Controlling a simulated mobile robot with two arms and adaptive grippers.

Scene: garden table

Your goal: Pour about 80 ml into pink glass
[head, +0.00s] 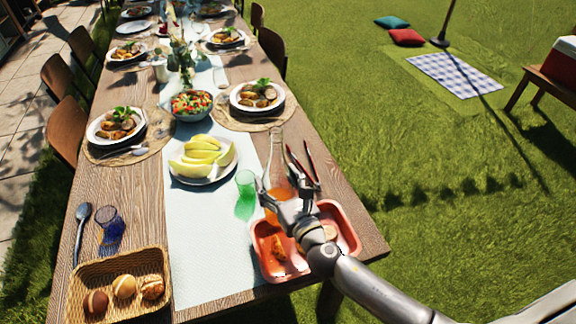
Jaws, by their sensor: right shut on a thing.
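My right gripper (287,202) is shut on a clear glass bottle (277,160) with orange-pink liquid in its lower part. The bottle looks about upright, at the far edge of a pink tray; its base is partly hidden by the gripper, so I cannot tell whether it touches the table. A green glass (245,183) stands just left of the bottle on the pale runner. A blue glass (111,221) stands at the left side of the table. I make out no pink glass. My left gripper is not in view.
The pink tray (344,228) holds food under my right wrist. Dark red utensils (304,162) lie right of the bottle. A melon plate (203,178), a salad bowl (190,105), a spoon (81,225) and a bread basket (158,260) are around. The runner's near part is clear.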

